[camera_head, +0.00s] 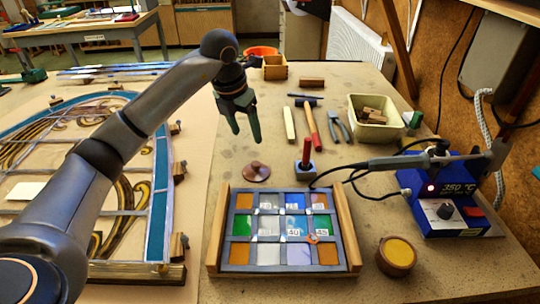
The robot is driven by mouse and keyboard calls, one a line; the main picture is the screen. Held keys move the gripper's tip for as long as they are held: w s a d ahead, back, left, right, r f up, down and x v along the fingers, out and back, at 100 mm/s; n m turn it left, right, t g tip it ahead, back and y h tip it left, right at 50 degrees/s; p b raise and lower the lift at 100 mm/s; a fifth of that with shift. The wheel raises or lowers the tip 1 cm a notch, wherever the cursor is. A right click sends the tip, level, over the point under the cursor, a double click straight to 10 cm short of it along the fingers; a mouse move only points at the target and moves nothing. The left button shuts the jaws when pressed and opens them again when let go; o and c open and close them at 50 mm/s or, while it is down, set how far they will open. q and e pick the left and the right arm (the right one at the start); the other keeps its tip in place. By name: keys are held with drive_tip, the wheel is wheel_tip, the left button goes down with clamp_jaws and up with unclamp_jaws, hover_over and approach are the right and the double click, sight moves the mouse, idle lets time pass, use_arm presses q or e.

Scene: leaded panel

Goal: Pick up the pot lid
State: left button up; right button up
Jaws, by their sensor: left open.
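The pot lid (256,172) is a small reddish-brown disc with a knob. It lies on the bench behind the leaded panel, near its back left corner. A brown pot (396,257) with a yellow filling stands uncovered at the panel's right. My left gripper (246,138) points down with its dark green fingers spread, empty. In the picture it is just above the lid and apart from it. My right gripper is out of view.
The leaded panel (268,224) of coloured glass lies between wooden strips. A soldering station (447,204) with cables, a red-handled tool on a block (305,167), a hammer (311,131), pliers (337,124) and a cream bin (358,131) are to the right. A large glass panel (161,195) lies left.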

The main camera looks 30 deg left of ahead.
sight(256, 163)
use_arm(q)
drive_tip(key=p+x, duration=0.1)
drive_tip(key=x, duration=1.1)
drive_tip(key=shift+f, duration=0.2)
drive_tip(key=shift+s, duration=0.1)
drive_tip(key=shift+c, duration=0.3)
clamp_jaws()
drive_tip(key=shift+r, duration=0.1)
